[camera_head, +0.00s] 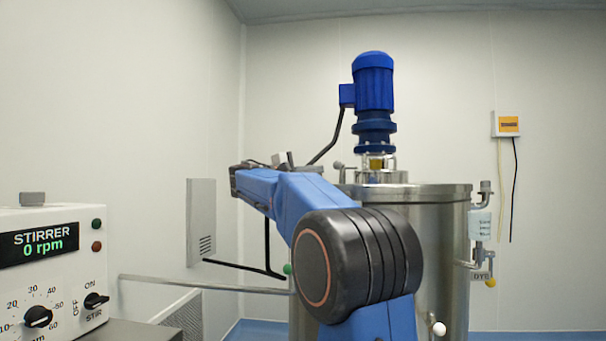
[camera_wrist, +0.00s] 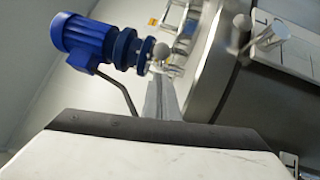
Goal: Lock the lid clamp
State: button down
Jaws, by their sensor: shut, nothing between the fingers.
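The steel vessel (camera_head: 450,245) stands behind my arm in the head view, with its round lid (camera_head: 440,190) on top. In the wrist view the lid's curved rim (camera_wrist: 212,65) runs along the right side, tilted. A metal fitting with a round knob (camera_wrist: 268,36) sticks out near this rim; I cannot tell whether it is the lid clamp or how that clamp stands. My gripper (camera_wrist: 161,85) shows as grey fingers beyond its pale body in the wrist view. It is shut and empty, pointing toward the lid top; contact cannot be judged. My arm hides much of the vessel's left side.
A blue stirrer motor (camera_head: 374,85) stands upright over the lid; it also shows in the wrist view (camera_wrist: 85,40). A stirrer control box (camera_head: 50,270) reading 0 rpm is at left. A valve and pipe (camera_head: 482,225) hang on the vessel's right side. Walls stand close behind.

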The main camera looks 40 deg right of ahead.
aim_at(335, 167)
jog(key=shift+s+d+r, duration=0.25)
jog(key=shift+s+d, duration=0.55)
jog(key=shift+s, duration=0.15)
jog(key=shift+s+d+n+t, duration=0.15)
jog(key=shift+s+n+t, duration=0.15)
jog(key=shift+s+t, duration=0.25)
jog(key=shift+s+d+n+t, duration=0.15)
jog(key=shift+s+n+t, duration=0.15)
jog(key=shift+s+t, duration=0.25)
jog(key=shift+s, duration=0.1)
